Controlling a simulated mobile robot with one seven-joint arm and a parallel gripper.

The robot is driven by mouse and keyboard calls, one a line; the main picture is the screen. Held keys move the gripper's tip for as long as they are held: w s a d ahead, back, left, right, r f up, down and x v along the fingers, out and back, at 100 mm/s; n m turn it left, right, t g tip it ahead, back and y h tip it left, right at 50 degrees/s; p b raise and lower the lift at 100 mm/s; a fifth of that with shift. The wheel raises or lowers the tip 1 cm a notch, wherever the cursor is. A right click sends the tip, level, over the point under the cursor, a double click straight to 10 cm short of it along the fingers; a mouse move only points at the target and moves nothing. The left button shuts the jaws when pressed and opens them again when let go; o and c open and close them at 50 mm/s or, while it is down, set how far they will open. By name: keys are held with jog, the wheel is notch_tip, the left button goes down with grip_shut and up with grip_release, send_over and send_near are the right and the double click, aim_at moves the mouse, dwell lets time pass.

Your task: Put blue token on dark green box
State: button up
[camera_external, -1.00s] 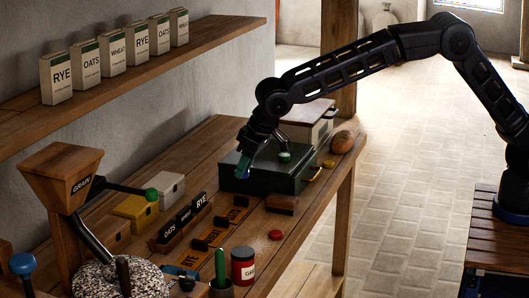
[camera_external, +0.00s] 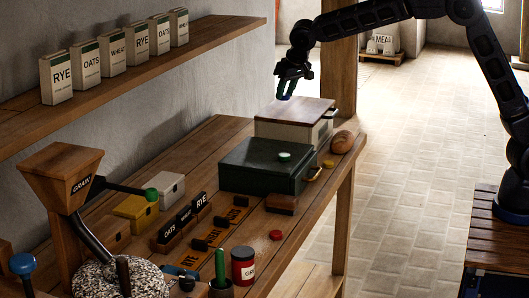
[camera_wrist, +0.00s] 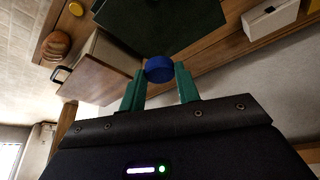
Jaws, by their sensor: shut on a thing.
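The blue token (camera_wrist: 159,68) is a small round disc pinched between the green fingertips of my gripper in the wrist view. My gripper (camera_external: 287,90) is shut on it and held in the air above the brown-lidded cream box, behind the dark green box. The token is too small to make out clearly in the external view. The dark green box (camera_external: 250,165) stands shut on the bench with a brass-coloured handle. The dark green box (camera_wrist: 160,28) also shows in the wrist view, beyond the token.
A cream box with a brown lid (camera_external: 293,110) stands directly behind the dark green box. A bread loaf (camera_external: 342,141), a yellow token (camera_external: 328,163) and a red token (camera_external: 276,235) lie on the bench. A shelf (camera_external: 150,75) with several cartons runs along the wall.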

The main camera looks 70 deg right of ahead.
jog(key=d, duration=0.4)
send_near(289, 152)
jog(key=shift+m, duration=0.3)
jog(key=x, duration=0.6)
jog(key=shift+f, duration=0.1)
jog(key=o, duration=0.9)
jog(key=shift+w, duration=0.1)
jog(key=shift+o, duration=0.2)
